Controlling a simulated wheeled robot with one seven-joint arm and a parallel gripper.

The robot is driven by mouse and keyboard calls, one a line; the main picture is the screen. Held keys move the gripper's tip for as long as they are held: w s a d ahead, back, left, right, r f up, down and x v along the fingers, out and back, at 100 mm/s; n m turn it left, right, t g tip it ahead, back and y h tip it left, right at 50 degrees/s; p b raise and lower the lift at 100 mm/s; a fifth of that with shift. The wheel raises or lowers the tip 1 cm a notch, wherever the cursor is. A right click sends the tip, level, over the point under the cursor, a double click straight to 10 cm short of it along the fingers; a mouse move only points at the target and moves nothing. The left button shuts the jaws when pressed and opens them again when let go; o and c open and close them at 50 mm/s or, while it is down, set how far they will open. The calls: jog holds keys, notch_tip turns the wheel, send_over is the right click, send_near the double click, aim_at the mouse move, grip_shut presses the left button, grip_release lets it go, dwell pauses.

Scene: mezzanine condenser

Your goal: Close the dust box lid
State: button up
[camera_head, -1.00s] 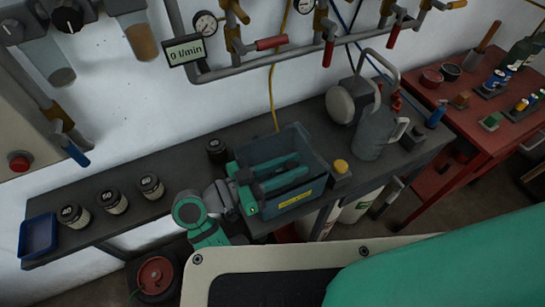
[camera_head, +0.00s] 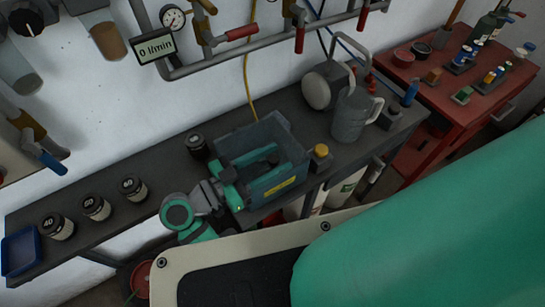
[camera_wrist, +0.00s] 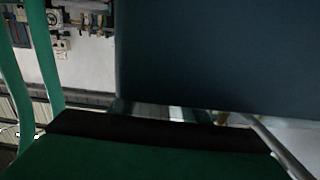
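The dust box is a blue-grey open-topped bin (camera_head: 287,165) with a yellow label on its front, standing on the dark bench in the head view. A blue-grey panel (camera_head: 243,136) stands up at its back; I cannot tell whether this is the lid or the back wall. My gripper (camera_head: 262,168), teal and dark, is at the box's left side, its fingers reaching over or into the opening. Contact and finger spacing are unclear. In the wrist view a large dark blue panel (camera_wrist: 220,55) fills the upper right, very close to the gripper.
Several dark-lidded jars (camera_head: 96,207) and a blue tray (camera_head: 22,251) stand to the left. A yellow-topped block (camera_head: 321,156) and a grey jug (camera_head: 352,115) stand right of the box. Pipes with valves (camera_head: 300,35) run along the wall above. A red table (camera_head: 440,125) is at right.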

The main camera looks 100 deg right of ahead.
jog(key=v, duration=1)
jog(key=shift+w+a, duration=0.2)
jog(key=shift+w, duration=0.1)
dwell(0.5)
